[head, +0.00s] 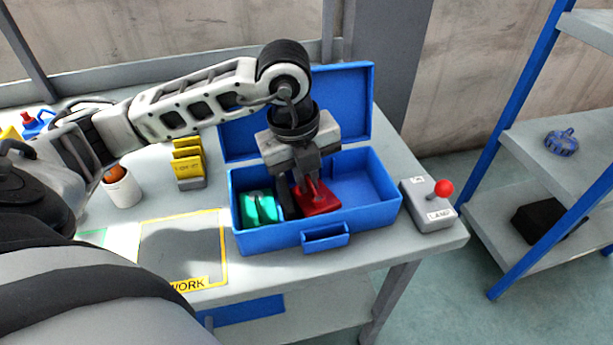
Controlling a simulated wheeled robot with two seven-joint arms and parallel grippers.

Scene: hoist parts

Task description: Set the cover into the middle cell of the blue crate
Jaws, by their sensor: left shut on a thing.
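The blue crate (279,241) stands on the grey table with its lid (345,100) tilted open at the back. My left gripper (312,188) points down into the crate and is shut on a red part, the cover (319,203). The cover is inside the crate's walls, near the middle, right of a teal part (260,208) in the left cell. I cannot tell whether the cover touches the crate floor. A dark piece shows between the teal part and the cover. The right end of the crate is empty. My right gripper is not in view.
A grey box with a red-knobbed lever (436,205) stands close to the crate's right. Yellow plates in a holder (188,165) and a white cup (122,188) are at left. The marked work area (182,250) is bare. A shelf (548,145) stands at right.

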